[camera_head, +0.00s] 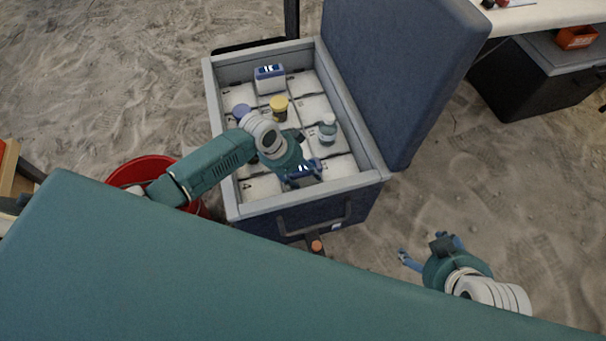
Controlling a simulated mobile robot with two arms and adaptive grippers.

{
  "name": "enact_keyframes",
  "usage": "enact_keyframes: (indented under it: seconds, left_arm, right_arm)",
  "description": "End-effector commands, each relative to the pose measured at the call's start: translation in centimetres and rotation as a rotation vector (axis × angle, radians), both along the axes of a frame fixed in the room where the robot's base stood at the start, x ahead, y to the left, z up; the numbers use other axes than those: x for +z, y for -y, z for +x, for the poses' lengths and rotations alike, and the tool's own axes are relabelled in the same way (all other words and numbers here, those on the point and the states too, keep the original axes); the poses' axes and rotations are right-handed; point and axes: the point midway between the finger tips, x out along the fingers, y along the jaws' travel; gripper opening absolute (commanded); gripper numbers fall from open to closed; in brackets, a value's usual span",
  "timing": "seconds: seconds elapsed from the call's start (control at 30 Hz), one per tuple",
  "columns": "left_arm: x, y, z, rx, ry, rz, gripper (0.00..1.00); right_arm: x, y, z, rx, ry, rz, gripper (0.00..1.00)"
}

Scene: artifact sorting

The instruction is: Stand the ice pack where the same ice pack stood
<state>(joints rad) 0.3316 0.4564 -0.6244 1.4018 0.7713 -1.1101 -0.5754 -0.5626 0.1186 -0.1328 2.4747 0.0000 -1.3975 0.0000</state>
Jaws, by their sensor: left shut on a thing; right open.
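A large blue cooler (214,112) with grey rims stands open, its floor covered by white packs marked with letters. A white block with a blue top (269,78), which looks like an ice pack, stands upright at its back. My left gripper (302,171) reaches down into the front right part of the cooler. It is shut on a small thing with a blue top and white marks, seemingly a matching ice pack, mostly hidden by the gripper. I cannot tell whether it touches the floor. My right gripper (427,249) is open and empty, outside the cooler to the right.
Inside the cooler are a yellow-lidded jar (279,103), a blue-lidded jar (241,111) and a grey-green bottle (327,128). The raised lid (394,75) blocks the right side. A red bucket (143,170) stands left. A white table (545,14) is at the upper right.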

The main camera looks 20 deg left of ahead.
Motion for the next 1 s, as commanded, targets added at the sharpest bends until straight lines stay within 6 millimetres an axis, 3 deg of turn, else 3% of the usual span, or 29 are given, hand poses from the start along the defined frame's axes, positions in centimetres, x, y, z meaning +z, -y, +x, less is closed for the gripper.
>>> enact_keyframes:
  seconds: [0.4,0.43,0.53,0.87,1.0]
  left_arm:
    - [-0.1,0.0,0.1,0.0,0.002,-0.001,0.09]
    - [-0.3,0.0,0.0,0.0,-0.001,0.001,0.53]
    - [-0.2,0.0,0.0,0.0,-0.001,0.001,0.7]
    - [-0.1,0.0,0.0,0.0,0.0,0.0,0.7]
    - [0.8,-0.3,-0.1,0.001,0.002,0.001,0.7]
  right_arm:
    - [0.2,-0.1,0.5,0.002,0.02,0.004,0.69]
    - [0.2,-0.2,0.6,0.002,0.024,0.005,0.69]
    - [0.3,-0.2,0.6,0.002,0.024,0.005,0.69]
    - [0.3,-0.1,0.5,0.001,0.021,0.003,0.69]
    - [-0.1,0.2,-1.0,-0.002,-0.04,-0.007,0.69]
